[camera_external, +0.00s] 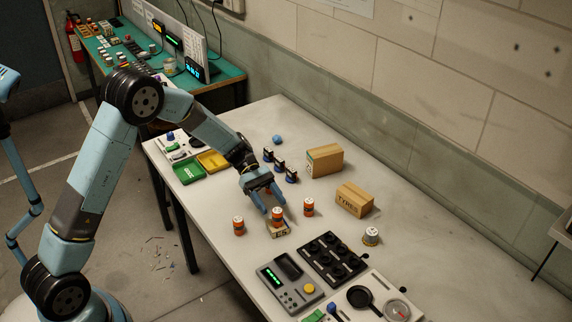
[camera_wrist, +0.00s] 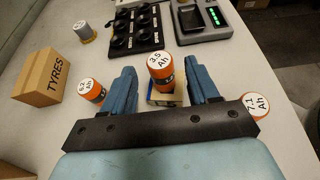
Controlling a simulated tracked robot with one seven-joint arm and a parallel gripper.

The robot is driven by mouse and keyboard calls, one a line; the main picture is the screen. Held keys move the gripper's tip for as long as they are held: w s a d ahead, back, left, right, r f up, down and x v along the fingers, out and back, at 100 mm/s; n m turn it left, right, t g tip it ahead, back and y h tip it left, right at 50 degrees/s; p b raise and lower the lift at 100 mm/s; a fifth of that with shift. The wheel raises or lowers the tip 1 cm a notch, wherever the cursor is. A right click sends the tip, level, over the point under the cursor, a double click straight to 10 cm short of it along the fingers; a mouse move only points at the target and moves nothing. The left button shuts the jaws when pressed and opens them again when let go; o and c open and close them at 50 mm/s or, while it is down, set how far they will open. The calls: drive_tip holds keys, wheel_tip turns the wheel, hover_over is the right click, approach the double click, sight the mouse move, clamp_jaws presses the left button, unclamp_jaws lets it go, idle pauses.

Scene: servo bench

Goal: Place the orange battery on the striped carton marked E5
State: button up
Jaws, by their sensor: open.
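An orange battery (camera_external: 277,217) with a white top stands upright on the small carton marked E5 (camera_external: 280,232). In the wrist view this battery (camera_wrist: 161,70) reads 3.5 Ah, and part of the carton (camera_wrist: 166,98) shows below it. My gripper (camera_external: 272,203) is open, its two fingers apart on either side of the battery; I cannot tell whether either touches it. Two more orange batteries stand on the bench, one to the left (camera_external: 239,227) and one to the right (camera_external: 308,208). In the wrist view they flank my fingers.
A TYRES box (camera_external: 354,200) and another brown box (camera_external: 324,161) stand behind to the right. A black tray (camera_external: 332,259) and a grey device with a green display (camera_external: 290,285) lie in front. Small dark blue objects (camera_external: 280,166) stand behind my gripper.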

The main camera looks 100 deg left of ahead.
drive_tip(key=v, duration=0.9)
drive_tip(key=shift+s+a, duration=0.2)
drive_tip(key=w+d+r+m+g+y, duration=0.1)
drive_tip(key=w+d+r+m+g, duration=0.15)
drive_tip(key=d+r+m, duration=0.8)
drive_tip(key=w+d+r+m+g+y, duration=0.1)
drive_tip(key=d+r+g+y, duration=0.2)
drive_tip(key=d, duration=1.5)
drive_tip(key=s+d+r+m+t+y, duration=0.1)
drive_tip(key=s+d+r+m+y, duration=0.1)
drive_tip(key=s+d+m, duration=0.5)
drive_tip(key=s+d+r+m+y, duration=0.3)
drive_tip(key=s+d+m, duration=0.5)
drive_tip(key=s+d, duration=0.4)
drive_tip(key=shift+d+t, duration=0.35)
drive_tip(key=shift+d, duration=0.85)
